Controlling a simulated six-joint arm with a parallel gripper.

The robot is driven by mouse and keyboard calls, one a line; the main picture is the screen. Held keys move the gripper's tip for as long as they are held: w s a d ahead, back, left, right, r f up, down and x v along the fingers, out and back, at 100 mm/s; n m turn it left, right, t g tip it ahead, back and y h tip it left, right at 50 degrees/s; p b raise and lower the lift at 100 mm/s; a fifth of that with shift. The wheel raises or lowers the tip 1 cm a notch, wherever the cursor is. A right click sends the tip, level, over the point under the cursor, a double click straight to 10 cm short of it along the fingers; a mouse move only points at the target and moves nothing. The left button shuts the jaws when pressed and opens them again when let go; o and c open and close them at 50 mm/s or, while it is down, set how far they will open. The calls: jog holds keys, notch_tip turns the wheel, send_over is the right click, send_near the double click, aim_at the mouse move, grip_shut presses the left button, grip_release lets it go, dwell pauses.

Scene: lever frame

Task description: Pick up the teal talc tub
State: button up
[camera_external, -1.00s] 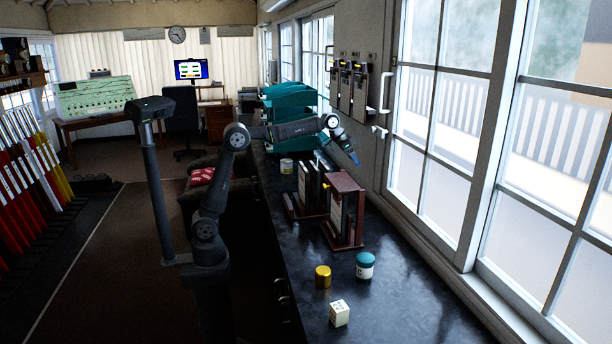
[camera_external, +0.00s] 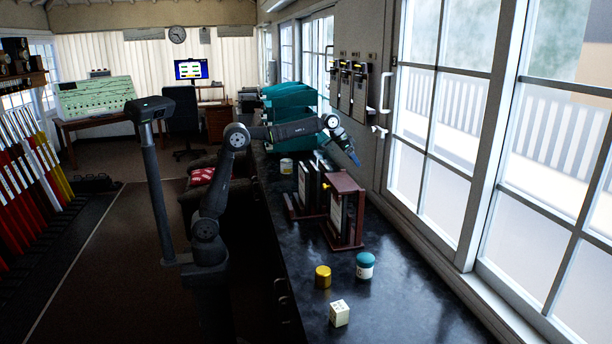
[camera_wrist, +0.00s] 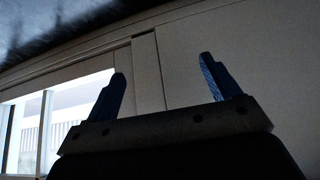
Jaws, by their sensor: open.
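My gripper (camera_external: 356,161) is up above the counter, beyond the tub and behind the wooden rack, well apart from the tub. In the wrist view my gripper (camera_wrist: 162,80) shows two blue fingers spread wide with nothing between them. The tub is not in the wrist view, which shows wall and window.
A yellow tin (camera_external: 323,277) and a white cube (camera_external: 339,313) stand close to the tub. A wooden rack (camera_external: 345,211) stands behind them. Teal trays (camera_external: 288,125) sit farther back. Windows line the right side. The dark counter (camera_external: 420,305) is clear right of the tub.

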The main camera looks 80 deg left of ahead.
jog(key=d+r+m+h, duration=0.2)
jog(key=d+m, duration=0.1)
jog(key=d, duration=1.2)
jog(key=m+g+h, duration=0.1)
jog(key=m+g, duration=0.3)
jog(key=m, duration=0.4)
send_over(367, 257)
jog(key=s+a, duration=0.3)
jog(key=a, duration=0.1)
notch_tip(367, 257, down, 4)
jog(key=x, duration=1.1)
jog(key=shift+w+f, duration=0.1)
jog(key=shift+f, duration=0.1)
jog(key=shift+s+x, duration=0.25)
jog(key=shift+x, duration=1.1)
jog(key=shift+s+x, duration=0.2)
jog(key=shift+x, duration=1.1)
jog(key=shift+a+f, duration=0.1)
jog(key=shift+f, duration=0.05)
jog(key=shift+c, duration=0.2)
